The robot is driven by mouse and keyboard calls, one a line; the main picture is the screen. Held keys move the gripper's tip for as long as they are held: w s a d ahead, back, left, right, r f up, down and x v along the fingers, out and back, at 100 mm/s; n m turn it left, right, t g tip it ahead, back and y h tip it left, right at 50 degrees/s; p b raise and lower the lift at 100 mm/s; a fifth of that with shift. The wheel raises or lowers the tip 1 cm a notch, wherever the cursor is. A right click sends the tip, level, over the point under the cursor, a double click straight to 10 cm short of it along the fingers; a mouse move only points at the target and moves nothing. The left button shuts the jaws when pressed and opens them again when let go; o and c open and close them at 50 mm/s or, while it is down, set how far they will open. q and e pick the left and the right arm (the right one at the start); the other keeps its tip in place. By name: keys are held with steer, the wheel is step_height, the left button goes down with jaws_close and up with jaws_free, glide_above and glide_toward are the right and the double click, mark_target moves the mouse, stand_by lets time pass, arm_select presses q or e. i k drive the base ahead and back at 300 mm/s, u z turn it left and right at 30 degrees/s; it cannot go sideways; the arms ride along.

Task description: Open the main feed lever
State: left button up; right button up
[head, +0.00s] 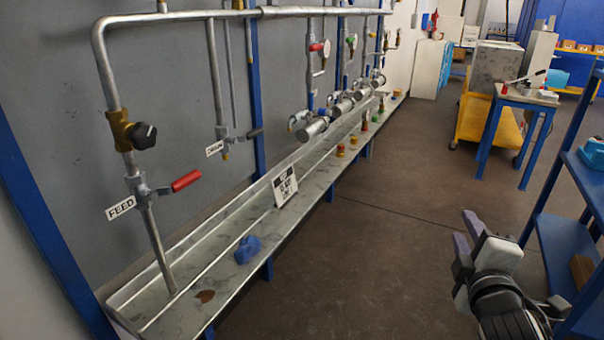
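The feed pipe comes down at the left of the head view. On it sits a valve with a red lever (186,181) that sticks out to the right, roughly crosswise to the pipe. A white label reading FEED (121,208) is beside this valve. Above it on the same pipe is a brass valve with a black knob (143,135). My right gripper (467,232) is at the lower right, over the floor and far from the lever. Its two fingers look apart, with nothing between them. My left gripper is not in view.
A metal trough (215,290) runs along the wall below the pipes, with a blue lump (247,250) and a sign (285,186) in it. Blue shelving (560,240) stands close to my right gripper. The floor (370,250) between is clear.

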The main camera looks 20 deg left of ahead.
mark_target(191, 177)
steer(key=z, duration=0.4)
steer(key=i, duration=3.4)
steer(key=u, duration=4.6)
steer(key=i, duration=0.45)
steer(key=z, duration=0.15)
